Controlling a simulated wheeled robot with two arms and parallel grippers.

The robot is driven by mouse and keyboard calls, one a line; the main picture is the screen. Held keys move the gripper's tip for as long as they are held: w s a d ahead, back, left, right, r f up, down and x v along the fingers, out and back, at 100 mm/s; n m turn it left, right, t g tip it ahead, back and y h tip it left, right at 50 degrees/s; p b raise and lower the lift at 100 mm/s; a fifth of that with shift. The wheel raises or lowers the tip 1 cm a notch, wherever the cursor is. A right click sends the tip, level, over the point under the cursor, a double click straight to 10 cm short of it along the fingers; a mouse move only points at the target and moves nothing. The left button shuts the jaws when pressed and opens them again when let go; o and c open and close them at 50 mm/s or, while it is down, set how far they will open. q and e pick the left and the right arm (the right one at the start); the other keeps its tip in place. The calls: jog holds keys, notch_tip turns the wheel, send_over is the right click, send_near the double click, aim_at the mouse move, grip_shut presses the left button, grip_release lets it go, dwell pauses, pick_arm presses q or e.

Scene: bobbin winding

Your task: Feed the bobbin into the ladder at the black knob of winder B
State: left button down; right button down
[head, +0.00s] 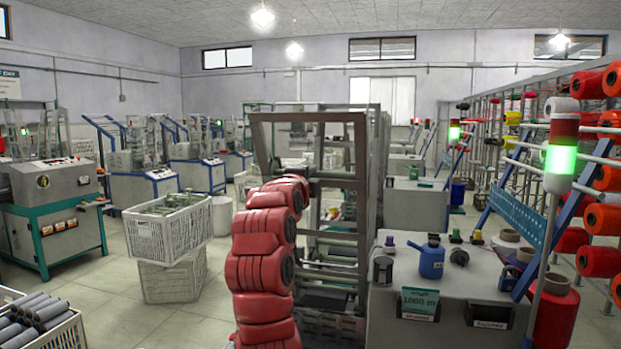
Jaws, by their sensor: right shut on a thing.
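My red right arm rises in the middle of the head view, and its far end with my right gripper (303,187) is at the tall frame. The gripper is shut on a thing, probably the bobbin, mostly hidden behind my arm. The tall brown-grey ladder frame (358,140) stands upright just behind and around the arm's end. I cannot tell whether the bobbin touches the ladder. A dark round knob-like part (383,268) shows at the left end of the grey machine; I cannot tell which winder it belongs to. My left gripper is not in view.
A signal lamp (561,150) glows green. White crates (165,235) stand left on open floor; another crate (60,335) holds grey tubes.

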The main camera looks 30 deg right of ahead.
jog(key=shift+c, duration=1.6)
grip_release()
jog(key=s+a+r+p, duration=0.2)
jog(key=s+a+r, duration=0.2)
jog(key=a, duration=0.3)
jog(key=shift+s+r+p, duration=0.2)
jog(key=shift+s+p, duration=0.2)
jog(key=shift+s, duration=0.5)
